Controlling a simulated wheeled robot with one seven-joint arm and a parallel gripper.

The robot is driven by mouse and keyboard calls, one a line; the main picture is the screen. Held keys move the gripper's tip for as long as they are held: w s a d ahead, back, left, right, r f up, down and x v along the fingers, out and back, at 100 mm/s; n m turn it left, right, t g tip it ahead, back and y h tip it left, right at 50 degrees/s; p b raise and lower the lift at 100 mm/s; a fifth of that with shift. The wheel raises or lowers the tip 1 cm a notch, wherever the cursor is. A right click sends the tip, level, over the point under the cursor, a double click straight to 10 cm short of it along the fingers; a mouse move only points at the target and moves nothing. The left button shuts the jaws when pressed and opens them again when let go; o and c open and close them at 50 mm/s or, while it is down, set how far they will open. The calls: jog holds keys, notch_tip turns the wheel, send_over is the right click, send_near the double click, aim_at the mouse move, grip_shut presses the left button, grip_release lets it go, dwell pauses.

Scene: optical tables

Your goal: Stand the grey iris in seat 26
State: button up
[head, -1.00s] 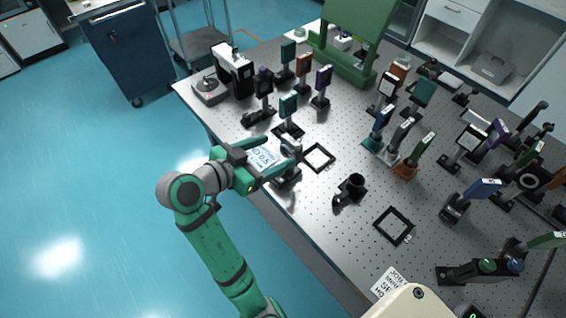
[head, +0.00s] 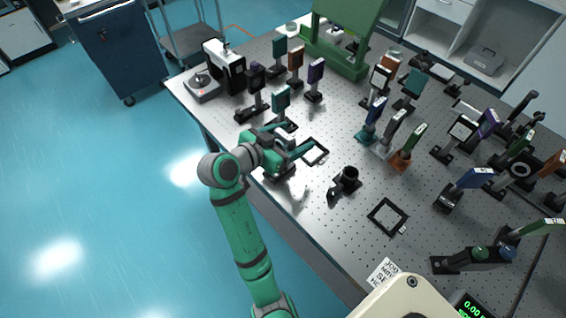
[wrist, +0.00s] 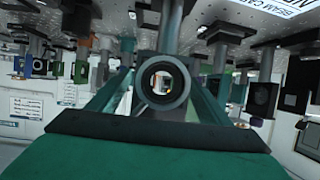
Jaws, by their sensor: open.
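A grey ring-shaped iris (wrist: 145,88) on a post is in the wrist view, between my gripper's two fingers, its round opening facing the camera. My gripper (head: 297,139) is open around it, at the table's near left edge. In the head view the iris is mostly hidden by my gripper; a dark base (head: 279,172) shows just below. I cannot read a seat number on either.
A black tube-shaped mount (head: 348,178) stands between the two frames. Several post-mounted optics stand behind my gripper, including a teal one (head: 281,99), and more crowd the right side. A green stand (head: 335,55) is at the back. The perforated table around the frames is mostly clear.

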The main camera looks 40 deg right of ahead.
jog(key=shift+c, duration=0.6)
grip_shut()
jog(key=shift+r, duration=0.1)
